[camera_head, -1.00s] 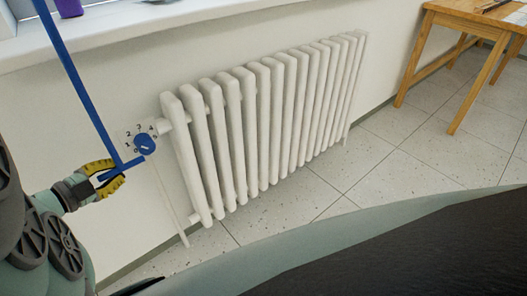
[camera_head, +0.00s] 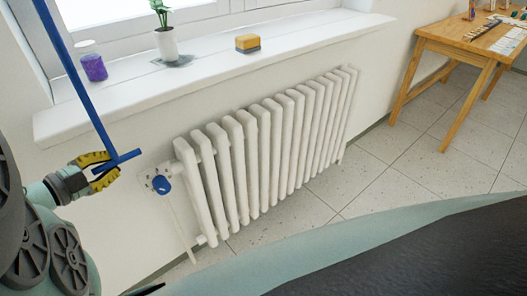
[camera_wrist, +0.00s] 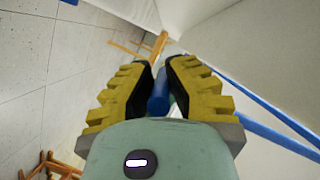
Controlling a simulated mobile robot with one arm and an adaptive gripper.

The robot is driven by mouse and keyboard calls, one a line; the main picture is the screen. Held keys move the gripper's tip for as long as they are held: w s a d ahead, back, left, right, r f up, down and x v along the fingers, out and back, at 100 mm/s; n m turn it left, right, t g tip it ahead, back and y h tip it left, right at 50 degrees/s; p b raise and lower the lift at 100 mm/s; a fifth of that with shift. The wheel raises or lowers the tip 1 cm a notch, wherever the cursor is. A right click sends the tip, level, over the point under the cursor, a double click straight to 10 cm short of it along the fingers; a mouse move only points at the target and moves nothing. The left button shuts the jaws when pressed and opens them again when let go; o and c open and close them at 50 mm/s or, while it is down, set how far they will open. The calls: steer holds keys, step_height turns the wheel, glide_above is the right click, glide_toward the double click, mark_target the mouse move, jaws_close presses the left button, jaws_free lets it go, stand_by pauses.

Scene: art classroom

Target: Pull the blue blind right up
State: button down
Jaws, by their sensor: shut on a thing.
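A long blue strap (camera_head: 77,75) runs from the top left of the head view down to a short blue crossbar (camera_head: 124,159). My gripper (camera_head: 108,168), with yellow finger pads, is shut on the crossbar. The bar's right end sticks out past the fingers. In the wrist view the blue bar (camera_wrist: 159,94) sits between the two fingers, and blue bands (camera_wrist: 270,134) run off to the right. The blind itself cannot be made out; the strap's upper end is out of the frame.
A white radiator (camera_head: 262,155) with a blue dial (camera_head: 161,185) stands right of my gripper. Above it, the white windowsill (camera_head: 200,68) holds a purple jar (camera_head: 93,67), a potted plant (camera_head: 166,43) and a yellow sponge (camera_head: 248,43). A wooden table (camera_head: 455,38) stands far right.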

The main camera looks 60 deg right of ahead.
steer(key=shift+s+d+r, duration=0.15)
steer(key=shift+d, duration=0.05)
steer(key=c, duration=0.9)
jaws_free()
steer(key=shift+c, duration=0.2)
steer(key=v, duration=1.2)
steer(key=shift+o, duration=0.3)
